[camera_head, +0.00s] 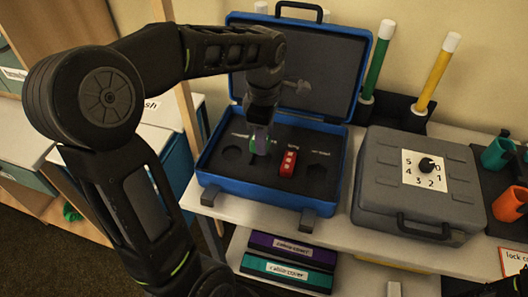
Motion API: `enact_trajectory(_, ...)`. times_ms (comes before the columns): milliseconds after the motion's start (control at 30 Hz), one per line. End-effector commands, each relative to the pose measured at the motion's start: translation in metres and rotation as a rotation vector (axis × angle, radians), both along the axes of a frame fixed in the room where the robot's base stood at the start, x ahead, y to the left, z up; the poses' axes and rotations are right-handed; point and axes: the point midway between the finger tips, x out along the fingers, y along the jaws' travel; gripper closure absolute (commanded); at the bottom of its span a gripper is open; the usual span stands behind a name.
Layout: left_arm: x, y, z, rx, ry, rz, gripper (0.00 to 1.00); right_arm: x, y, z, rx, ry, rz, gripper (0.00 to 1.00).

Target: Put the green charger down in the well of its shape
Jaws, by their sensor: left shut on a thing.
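An open blue case (255,197) with a dark foam insert stands on the shelf. Its foam has several wells with small labels that I cannot read. My left gripper (262,128) points down over the middle of the foam and is shut on the green charger (260,145). Only a narrow green part of the charger shows below the fingers. I cannot tell whether its lower end is inside a well or just above one. A red block (287,164) with white marks sits in the foam to the right of it.
A closed grey case (385,190) with a numbered dial stands to the right. Green (378,62) and yellow (437,75) tubes stand behind it. Teal and orange cups lie at the far right. Labelled cable covers (287,270) lie on the shelf below.

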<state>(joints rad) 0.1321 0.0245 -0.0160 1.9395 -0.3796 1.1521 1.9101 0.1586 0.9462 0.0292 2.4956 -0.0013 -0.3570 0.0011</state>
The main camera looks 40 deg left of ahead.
Motion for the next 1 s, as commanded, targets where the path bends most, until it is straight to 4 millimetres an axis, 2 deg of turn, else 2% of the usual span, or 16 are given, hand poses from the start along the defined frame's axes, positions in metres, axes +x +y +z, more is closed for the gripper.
enact_trajectory(100,0.000,0.000,-0.013,-0.001,0.002,0.000,1.00,0.000,0.000,0.000,0.000,0.000,0.000,0.64)
enact_trajectory(467,0.000,0.000,-0.018,0.000,0.000,0.000,1.00,0.000,0.000,0.000,0.000,0.000,0.000,0.64)
enact_trajectory(733,0.000,0.000,-0.050,0.000,0.001,0.000,1.00,0.000,0.000,0.001,0.000,0.000,0.000,0.64)
enact_trajectory(1000,0.000,0.000,-0.052,0.000,-0.001,0.000,1.00,0.000,0.000,0.001,0.000,0.000,0.000,0.64)
